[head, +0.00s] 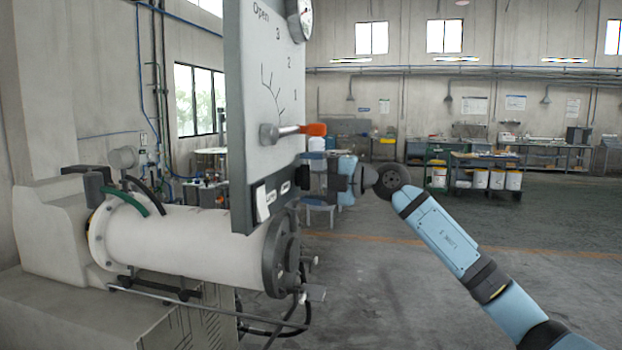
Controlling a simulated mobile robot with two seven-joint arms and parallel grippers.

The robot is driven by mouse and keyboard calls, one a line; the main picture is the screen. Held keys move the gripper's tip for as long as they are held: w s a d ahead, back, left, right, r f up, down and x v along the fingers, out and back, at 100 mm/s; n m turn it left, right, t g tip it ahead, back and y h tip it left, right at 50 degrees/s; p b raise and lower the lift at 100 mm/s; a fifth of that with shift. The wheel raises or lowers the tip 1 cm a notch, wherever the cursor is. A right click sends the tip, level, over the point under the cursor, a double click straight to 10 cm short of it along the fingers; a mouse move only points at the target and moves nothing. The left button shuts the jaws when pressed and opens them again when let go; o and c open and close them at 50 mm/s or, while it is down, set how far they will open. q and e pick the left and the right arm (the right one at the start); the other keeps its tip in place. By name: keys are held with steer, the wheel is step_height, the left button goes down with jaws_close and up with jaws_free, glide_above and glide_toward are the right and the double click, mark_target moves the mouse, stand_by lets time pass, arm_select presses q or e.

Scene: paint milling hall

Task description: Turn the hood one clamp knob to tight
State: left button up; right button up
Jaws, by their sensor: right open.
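My right gripper (314,179) is black and blue and sits just beyond the lower right edge of a grey panel (262,90). It is open, and I see nothing between its fingers, though the panel edge is close and may hide the fingertips. I cannot pick out a clamp knob marked as hood one. The panel carries a lever with an orange grip (313,129), pointing right, just above the gripper, and a scale reading Open, 3, 2, 1. My left gripper is not in view.
Below the panel lies a white horizontal cylinder (190,245) with a dark end flange (281,252). A round gauge (300,18) sits at the panel's top right. Workbenches with white buckets (497,179) stand far back. The floor at right is free.

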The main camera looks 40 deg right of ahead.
steer(key=shift+s+d+f, duration=0.1)
steer(key=shift+s+d, duration=0.05)
steer(key=shift+d, duration=0.05)
steer(key=b+v, duration=0.6)
steer(key=v, duration=0.7)
steer(key=shift+s+d, duration=0.1)
